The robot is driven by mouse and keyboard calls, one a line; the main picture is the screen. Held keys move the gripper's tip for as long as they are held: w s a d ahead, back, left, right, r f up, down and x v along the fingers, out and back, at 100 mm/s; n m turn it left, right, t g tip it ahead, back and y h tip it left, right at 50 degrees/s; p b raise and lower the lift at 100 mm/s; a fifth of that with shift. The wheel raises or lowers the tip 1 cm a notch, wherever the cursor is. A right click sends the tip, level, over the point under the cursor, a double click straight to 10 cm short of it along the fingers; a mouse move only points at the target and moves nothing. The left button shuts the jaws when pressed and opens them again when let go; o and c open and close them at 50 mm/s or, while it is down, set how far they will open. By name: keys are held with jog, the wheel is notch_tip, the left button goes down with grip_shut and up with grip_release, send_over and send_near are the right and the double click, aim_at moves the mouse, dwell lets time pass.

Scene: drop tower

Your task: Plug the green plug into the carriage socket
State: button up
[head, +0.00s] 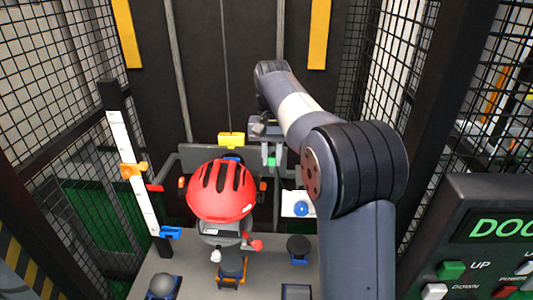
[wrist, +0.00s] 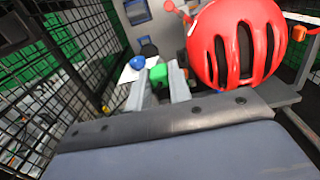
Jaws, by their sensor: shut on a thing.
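The green plug (head: 271,161) is a small green block between the fingertips of my gripper (head: 268,153). My gripper is shut on it and holds it up behind and to the right of the red helmet. In the wrist view the plug (wrist: 158,74) shows between the two grey fingers (wrist: 159,88). Ahead of it lies a white plate (head: 299,204) with a round blue piece (head: 301,209); the blue piece also shows in the wrist view (wrist: 138,62). I cannot tell for certain which part is the carriage socket.
A dummy in a red helmet (head: 220,190) sits left of my gripper. A white scale (head: 133,172) with orange and blue markers stands at the left. Mesh walls (head: 388,75) flank the space. A control panel (head: 485,240) stands at the right. A yellow block (head: 231,140) is behind the helmet.

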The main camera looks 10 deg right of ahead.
jog(key=shift+w+d+f+p, duration=0.8)
jog(key=shift+w+d+f, duration=1.3)
jog(key=shift+f, duration=0.65)
jog(key=shift+w+d+f+p, duration=0.85)
jog(key=shift+w+d+f, duration=1.25)
jog(key=shift+f, duration=0.7)
jog(key=shift+w+d+f+p, duration=0.8)
jog(key=shift+w+d+f, duration=1.3)
jog(key=shift+f, duration=0.65)
jog(key=shift+s+f, duration=0.1)
jog(key=shift+f, duration=0.35)
jog(key=shift+f+b, duration=0.7)
jog(key=shift+f, duration=0.55)
jog(key=shift+f, duration=0.2)
jog(key=o, duration=0.8)
jog(key=shift+o, duration=0.2)
